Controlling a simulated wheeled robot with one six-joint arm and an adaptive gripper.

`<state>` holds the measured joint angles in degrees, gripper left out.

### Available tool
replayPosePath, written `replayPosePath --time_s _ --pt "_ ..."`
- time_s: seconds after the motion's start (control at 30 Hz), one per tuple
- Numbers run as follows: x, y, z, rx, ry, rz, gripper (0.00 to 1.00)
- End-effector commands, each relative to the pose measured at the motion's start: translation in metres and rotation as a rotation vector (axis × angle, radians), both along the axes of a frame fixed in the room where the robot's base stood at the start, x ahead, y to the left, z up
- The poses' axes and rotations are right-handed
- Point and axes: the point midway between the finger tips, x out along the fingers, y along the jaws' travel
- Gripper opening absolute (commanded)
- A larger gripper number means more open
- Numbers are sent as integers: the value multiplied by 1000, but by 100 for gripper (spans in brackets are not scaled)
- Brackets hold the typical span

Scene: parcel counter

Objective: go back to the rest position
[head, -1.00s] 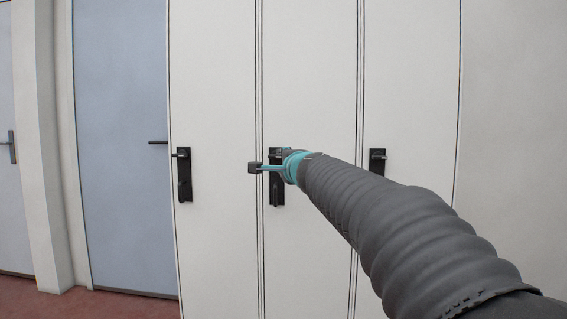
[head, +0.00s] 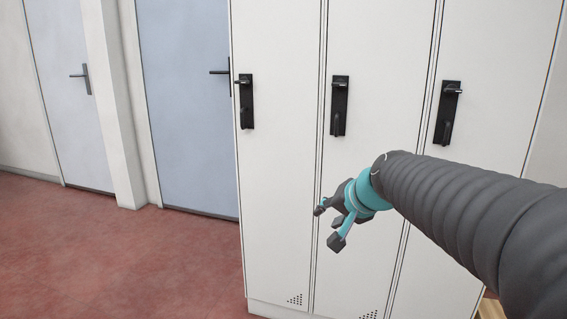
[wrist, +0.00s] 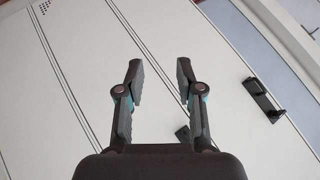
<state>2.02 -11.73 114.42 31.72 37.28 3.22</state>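My gripper (head: 328,225) is in front of the white lockers (head: 282,190), below the level of their handles. Its fingers are apart with nothing between them. In the wrist view my gripper (wrist: 158,80) is open and empty, with the locker fronts behind it. My arm comes in from the right in the head view. The three lockers are shut, each with a black handle; the middle handle (head: 339,105) is above the gripper and apart from it in the head view.
Two blue-grey doors, one at the far left (head: 62,110) and one beside the lockers (head: 185,120), are shut. The red floor (head: 120,265) at the left is clear. A wooden edge (head: 487,306) shows at the lower right.

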Motion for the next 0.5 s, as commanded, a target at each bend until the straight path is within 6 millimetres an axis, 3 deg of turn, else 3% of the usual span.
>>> replayPosePath --time_s 0.03,0.3,0.4,0.5 --pt "-30 -3 -18 -67 45 44 36" --pt "-175 -36 -101 -410 256 234 36" --pt "-215 -49 -119 -497 289 265 36" --pt "-238 -56 -126 -544 279 271 36"
